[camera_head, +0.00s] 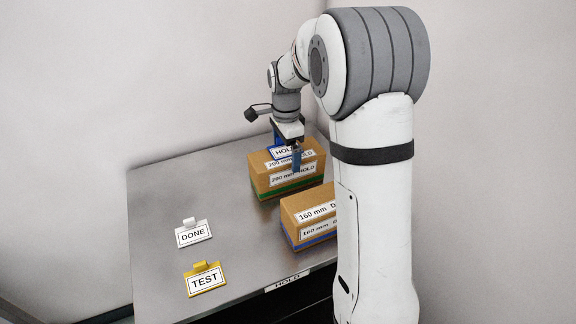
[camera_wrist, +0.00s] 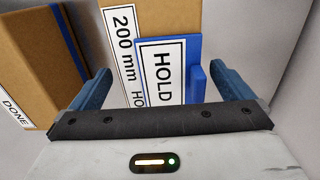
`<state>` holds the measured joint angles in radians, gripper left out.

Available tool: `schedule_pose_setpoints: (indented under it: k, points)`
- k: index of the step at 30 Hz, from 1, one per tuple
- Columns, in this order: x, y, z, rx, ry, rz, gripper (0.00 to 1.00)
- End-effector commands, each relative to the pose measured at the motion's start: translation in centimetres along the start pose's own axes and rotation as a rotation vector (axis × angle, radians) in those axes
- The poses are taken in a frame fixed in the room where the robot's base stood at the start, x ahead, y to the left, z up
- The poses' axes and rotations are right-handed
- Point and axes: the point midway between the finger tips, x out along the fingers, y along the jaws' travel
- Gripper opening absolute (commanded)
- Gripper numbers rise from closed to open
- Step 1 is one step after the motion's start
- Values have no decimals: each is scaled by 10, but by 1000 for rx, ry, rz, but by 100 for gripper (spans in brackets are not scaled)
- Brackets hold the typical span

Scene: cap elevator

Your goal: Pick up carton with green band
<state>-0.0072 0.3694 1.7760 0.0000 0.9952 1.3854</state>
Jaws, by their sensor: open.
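The carton with a green band (camera_head: 281,181) stands at the back right of the metal table, labelled "200 mm HOLD". A blue-framed HOLD tag (camera_head: 281,152) with a small raised grip rests on its top. My gripper (camera_head: 287,148) is over this carton, its blue fingers apart on either side of the tag. In the wrist view my gripper (camera_wrist: 161,86) is open and empty, with the HOLD tag (camera_wrist: 165,68) and the carton top (camera_wrist: 176,17) between and beyond the fingers. The green band is hidden in the wrist view.
A second carton with a blue band (camera_head: 309,222), labelled 160 mm, stands close in front; it shows at left in the wrist view (camera_wrist: 38,50). A white DONE tag (camera_head: 193,233) and a yellow TEST tag (camera_head: 205,279) lie on the table's left (camera_head: 160,205). Walls stand behind.

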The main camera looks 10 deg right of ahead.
Motion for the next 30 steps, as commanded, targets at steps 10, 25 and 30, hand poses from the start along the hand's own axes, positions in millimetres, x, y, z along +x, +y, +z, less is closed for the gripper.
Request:
schedule_pose_setpoints:
  k: [10,25,30]
  points:
    - [35,1,-1,-2,0,1,100]
    - [35,1,0,-3,0,1,73]
    - [34,1,0,-3,0,0,59]
